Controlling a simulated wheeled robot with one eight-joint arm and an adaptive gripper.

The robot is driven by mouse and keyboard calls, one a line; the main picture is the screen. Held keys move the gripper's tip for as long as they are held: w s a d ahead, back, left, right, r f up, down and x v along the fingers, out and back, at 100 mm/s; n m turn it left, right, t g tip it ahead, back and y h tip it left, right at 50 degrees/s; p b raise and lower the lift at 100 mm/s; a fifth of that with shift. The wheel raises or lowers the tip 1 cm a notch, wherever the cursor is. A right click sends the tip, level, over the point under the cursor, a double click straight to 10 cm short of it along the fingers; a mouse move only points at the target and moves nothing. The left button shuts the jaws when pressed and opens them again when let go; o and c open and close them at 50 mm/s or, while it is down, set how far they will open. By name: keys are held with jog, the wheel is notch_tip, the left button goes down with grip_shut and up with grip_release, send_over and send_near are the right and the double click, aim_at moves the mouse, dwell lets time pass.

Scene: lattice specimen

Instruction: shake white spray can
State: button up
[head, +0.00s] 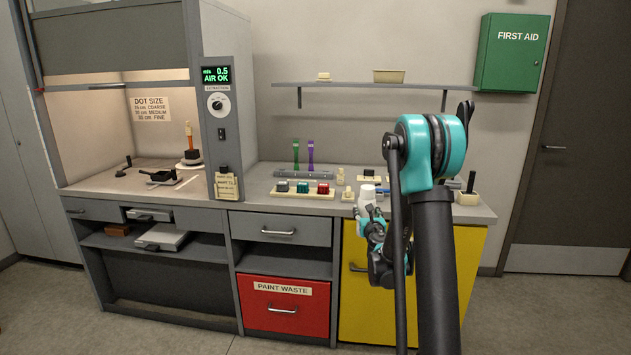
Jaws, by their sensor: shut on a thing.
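The white spray can (367,195) shows in the head view in front of the right part of the bench. Only its upper part shows above my gripper; the lower part is hidden by the fingers. My gripper (371,216) is shut on the can, which looks about upright. The gripper hangs in front of the yellow cabinet door (358,250), near the bench's front edge. My arm hides part of the bench to the right of the can.
A tray (312,193) with several coloured blocks sits on the bench left of the can. Green and purple upright items (310,155) stand behind it. A small pot (467,198) stands at the right end. The fume hood (135,110) is at left. Open floor lies in front.

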aim_at(369, 198)
jog(key=r, duration=0.6)
jog(key=shift+s+r, duration=0.2)
notch_tip(369, 198, down, 7)
jog(key=shift+w+f, duration=0.1)
jog(key=shift+f, duration=0.05)
